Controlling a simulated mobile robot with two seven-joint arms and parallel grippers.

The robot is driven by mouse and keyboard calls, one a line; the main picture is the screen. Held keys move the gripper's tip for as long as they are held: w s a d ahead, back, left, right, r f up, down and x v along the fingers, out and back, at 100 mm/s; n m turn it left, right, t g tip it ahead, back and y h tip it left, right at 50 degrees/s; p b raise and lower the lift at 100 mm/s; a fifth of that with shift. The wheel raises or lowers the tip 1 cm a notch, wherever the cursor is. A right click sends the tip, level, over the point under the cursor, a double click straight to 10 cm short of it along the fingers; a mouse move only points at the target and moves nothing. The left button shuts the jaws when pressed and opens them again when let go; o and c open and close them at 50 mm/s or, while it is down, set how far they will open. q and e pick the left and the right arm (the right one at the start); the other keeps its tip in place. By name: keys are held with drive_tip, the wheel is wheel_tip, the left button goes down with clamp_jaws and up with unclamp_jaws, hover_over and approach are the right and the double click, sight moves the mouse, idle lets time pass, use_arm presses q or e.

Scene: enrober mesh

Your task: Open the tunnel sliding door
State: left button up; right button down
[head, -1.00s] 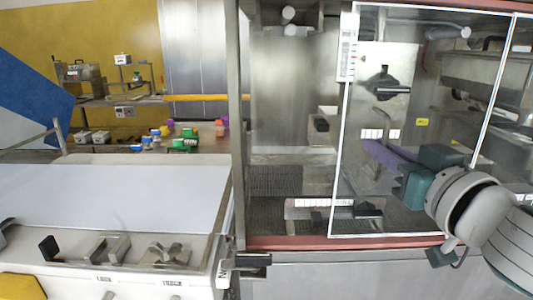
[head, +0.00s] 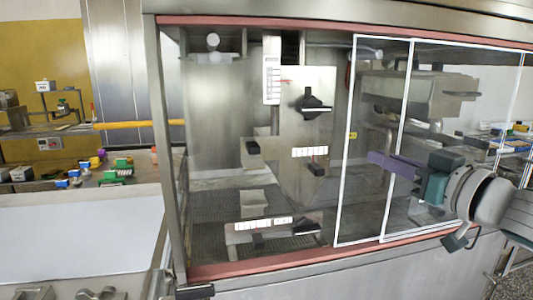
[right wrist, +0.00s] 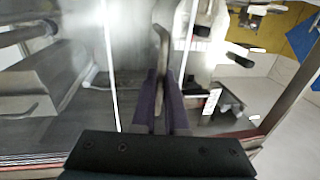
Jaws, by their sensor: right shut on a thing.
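The tunnel sliding door (head: 368,205) is a clear, white-edged panel on the front of the steel tunnel. It stands to the right and overlaps another clear panel (head: 455,200). The left part of the tunnel front is open. My right gripper (head: 374,158) has purple fingers and reaches the door from the right, near its left edge. In the right wrist view, the fingers (right wrist: 162,80) are shut on an upright door handle (right wrist: 163,45), whose lower part they hide. My left gripper is not in view.
Red rails (head: 245,267) run along the tunnel's lower front, and a steel post (head: 167,150) bounds its left side. Inside are black-knobbed plates (head: 308,85) and a mesh floor (head: 195,235). A white belt (head: 75,235) lies left. A bench with small coloured parts (head: 100,172) stands behind.

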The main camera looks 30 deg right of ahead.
drive_tip(key=shift+d+f, duration=0.1)
drive_tip(key=shift+f, duration=0.05)
drive_tip(key=c, duration=0.9)
unclamp_jaws()
drive_tip(key=shift+c, duration=0.2)
drive_tip(key=s+a, duration=0.1)
drive_tip(key=s, duration=0.9)
drive_tip(key=shift+w, duration=0.1)
